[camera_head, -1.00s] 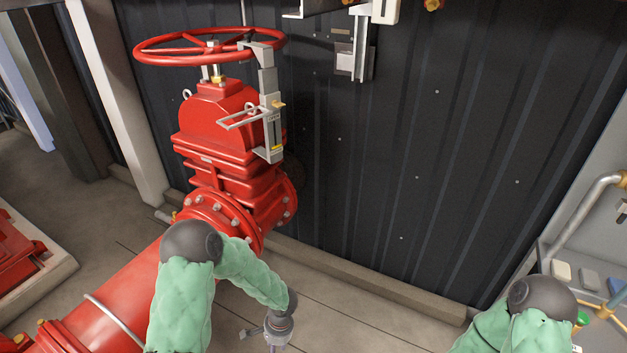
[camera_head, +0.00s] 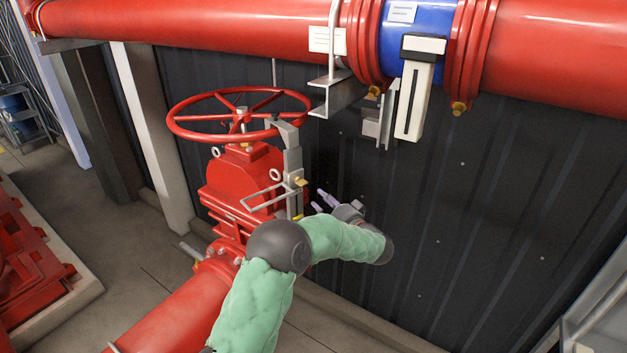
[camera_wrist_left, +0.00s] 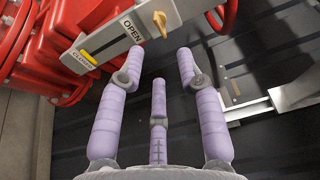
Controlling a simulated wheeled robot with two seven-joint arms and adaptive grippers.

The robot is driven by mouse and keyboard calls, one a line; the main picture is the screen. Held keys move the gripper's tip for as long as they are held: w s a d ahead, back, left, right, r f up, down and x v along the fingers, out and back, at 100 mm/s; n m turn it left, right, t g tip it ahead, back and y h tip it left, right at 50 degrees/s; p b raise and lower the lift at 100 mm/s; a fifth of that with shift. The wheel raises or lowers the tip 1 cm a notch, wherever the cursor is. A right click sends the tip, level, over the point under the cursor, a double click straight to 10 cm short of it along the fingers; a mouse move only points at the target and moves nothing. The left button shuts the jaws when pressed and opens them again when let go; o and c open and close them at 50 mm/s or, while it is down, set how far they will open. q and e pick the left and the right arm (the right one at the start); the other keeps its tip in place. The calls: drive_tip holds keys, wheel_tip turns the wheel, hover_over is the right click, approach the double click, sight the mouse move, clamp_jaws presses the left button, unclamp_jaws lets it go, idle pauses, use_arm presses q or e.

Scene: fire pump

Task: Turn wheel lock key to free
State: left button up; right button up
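The grey wheel lock bracket (camera_head: 292,160) hooks up at the rim of the red handwheel (camera_head: 240,118). Its small brass key (camera_head: 301,182) sticks out of its side. In the left wrist view, the brass key (camera_wrist_left: 160,20) is at the top, beside the "OPEN" label (camera_wrist_left: 131,28). A yellow mark (camera_wrist_left: 88,57) sits lower left by the "CLOSE" label. My left gripper (camera_head: 322,197) is just right of the bracket in the head view. Its three purple fingers (camera_wrist_left: 160,62) are spread and empty, with the key beyond the tips, apart from them. My right gripper is not in view.
A large red pipe (camera_head: 200,22) with a blue section (camera_head: 420,30) runs overhead. A grey bracket (camera_head: 340,95) and a white box (camera_head: 412,100) hang below it. The red valve body (camera_head: 240,180) stands left of my gripper. A dark corrugated wall (camera_head: 460,200) is behind.

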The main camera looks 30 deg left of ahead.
sight(299, 182)
use_arm(q)
drive_tip(key=p+x, duration=0.3)
drive_tip(key=x, duration=0.7)
drive_tip(key=shift+a+f, duration=0.1)
drive_tip(key=shift+a, duration=0.15)
clamp_jaws()
